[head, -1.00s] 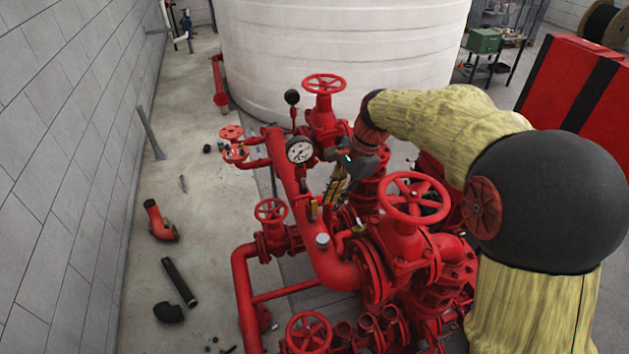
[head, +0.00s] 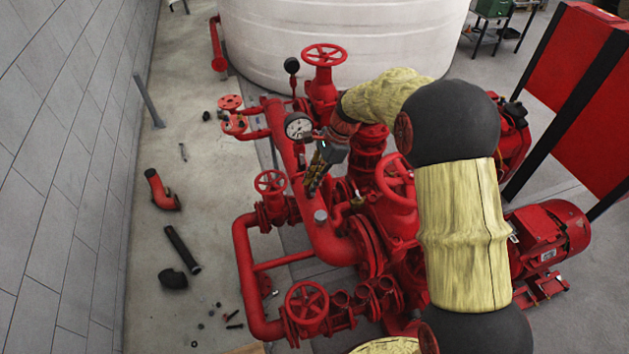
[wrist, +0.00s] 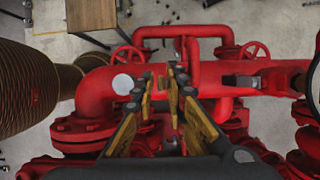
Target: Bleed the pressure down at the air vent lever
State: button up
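My gripper (head: 310,187) is above the large red pipe, just below and right of the round pressure gauge (head: 298,126) in the head view. In the wrist view my gripper (wrist: 168,75) has its two yellow-padded fingers apart, with a gap and red pipework behind it. I see nothing held. The air vent lever is not clearly made out. A small dark grey block (wrist: 243,81) sits on the red pipe right of the fingers in the wrist view; I cannot tell whether it is part of the vent. A grey round cap (head: 321,217) tops the pipe nearer me.
Red handwheels stand close by: one left (head: 270,182), one behind (head: 324,55), one in front (head: 307,302). A white tank (head: 345,45) stands behind. Loose pipe pieces (head: 181,249) lie on the floor at left. A red motor (head: 550,235) is at right.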

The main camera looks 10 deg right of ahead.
jog(key=shift+f, duration=0.1)
jog(key=shift+c, duration=0.9)
grip_shut()
